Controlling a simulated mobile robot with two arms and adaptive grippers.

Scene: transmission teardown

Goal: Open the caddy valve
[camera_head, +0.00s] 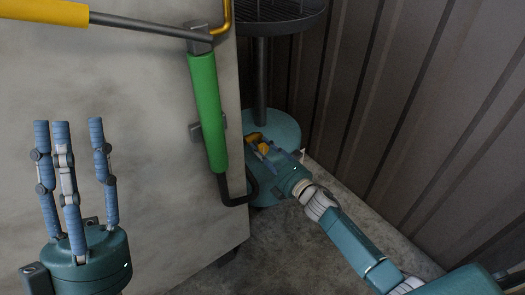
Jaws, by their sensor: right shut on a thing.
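The caddy is a teal round base (283,124) with a dark pole and a round dark grated tray (285,12) on top. A small yellow-orange part, seemingly the caddy valve (254,137), shows at the near left of the base. My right gripper (264,152) reaches in from the lower right and is shut on this yellow part; its fingers and body hide much of it, so its turn angle cannot be told. My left gripper (75,125) is at the lower left, its fingers pointing up, spread and empty, away from the caddy.
A large pale grey panel (120,80) fills the left, with a green-sleeved bar (207,110) along its right edge. A yellow-gripped rod (45,12) crosses the top left. A dark corrugated wall (410,90) stands at right. Bare floor (265,240) shows below.

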